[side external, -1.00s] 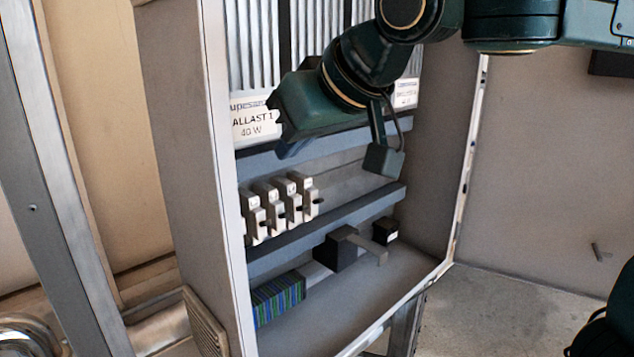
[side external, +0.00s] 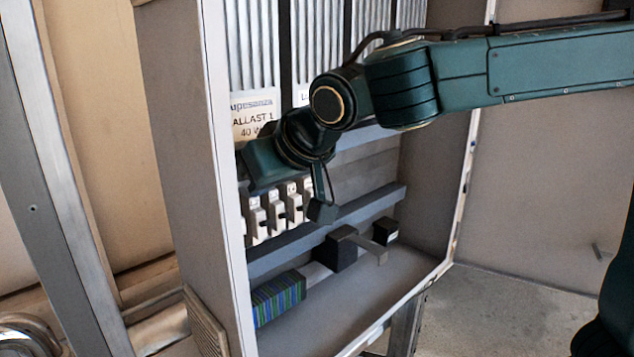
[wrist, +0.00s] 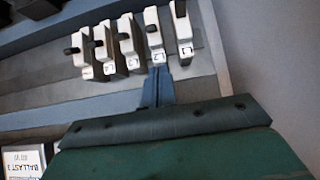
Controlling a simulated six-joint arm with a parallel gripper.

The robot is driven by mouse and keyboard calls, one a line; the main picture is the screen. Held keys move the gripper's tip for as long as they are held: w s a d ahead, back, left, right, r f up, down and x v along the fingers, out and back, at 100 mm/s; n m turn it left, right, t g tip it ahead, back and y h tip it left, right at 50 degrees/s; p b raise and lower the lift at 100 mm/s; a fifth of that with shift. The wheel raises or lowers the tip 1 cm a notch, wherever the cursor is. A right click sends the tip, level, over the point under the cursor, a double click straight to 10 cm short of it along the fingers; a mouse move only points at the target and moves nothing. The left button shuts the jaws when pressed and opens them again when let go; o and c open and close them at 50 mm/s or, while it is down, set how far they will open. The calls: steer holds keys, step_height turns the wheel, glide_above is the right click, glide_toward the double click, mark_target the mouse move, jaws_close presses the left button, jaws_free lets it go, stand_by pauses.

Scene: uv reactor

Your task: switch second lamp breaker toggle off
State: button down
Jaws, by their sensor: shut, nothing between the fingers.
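A row of several pale lamp breakers (side external: 278,214) with dark toggles sits on a rail inside the cabinet. The row also shows in the wrist view (wrist: 128,42). In the wrist view my gripper (wrist: 158,73) is shut and empty. Its tip is at the lower end of the breaker second from the right (wrist: 154,38), and I cannot tell whether they touch. That breaker's dark toggle (wrist: 150,28) shows beyond the tip. In the side view the fingertips are hard to make out.
A ballast labelled BALLAST 1 (side external: 256,115) is above the breakers. Below them are a grey rail (side external: 330,224), a black block (side external: 341,250) and a striped terminal block (side external: 279,300). The cabinet's left wall (side external: 186,150) stands close to the row's left end.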

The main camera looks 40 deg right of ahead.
mark_target(269, 224)
steer(key=shift+s+f, duration=0.45)
steer(key=shift+f, duration=0.25)
steer(key=shift+s+f, duration=0.4)
steer(key=shift+f, duration=0.25)
steer(key=shift+s+f+t, duration=0.25)
steer(key=shift+s+t, duration=0.05)
steer(key=shift+t, duration=0.4)
steer(key=shift+s+f+t, duration=0.25)
steer(key=shift+t, duration=0.45)
steer(key=shift+s+f+t, duration=0.2)
steer(key=shift+f+t, duration=0.15)
steer(key=shift+t, duration=0.45)
steer(key=shift+s+f, duration=0.25)
steer(key=shift+f, duration=0.15)
steer(key=shift+r, duration=0.15)
steer(key=shift+r, duration=0.6)
steer(key=shift+s+r, duration=0.1)
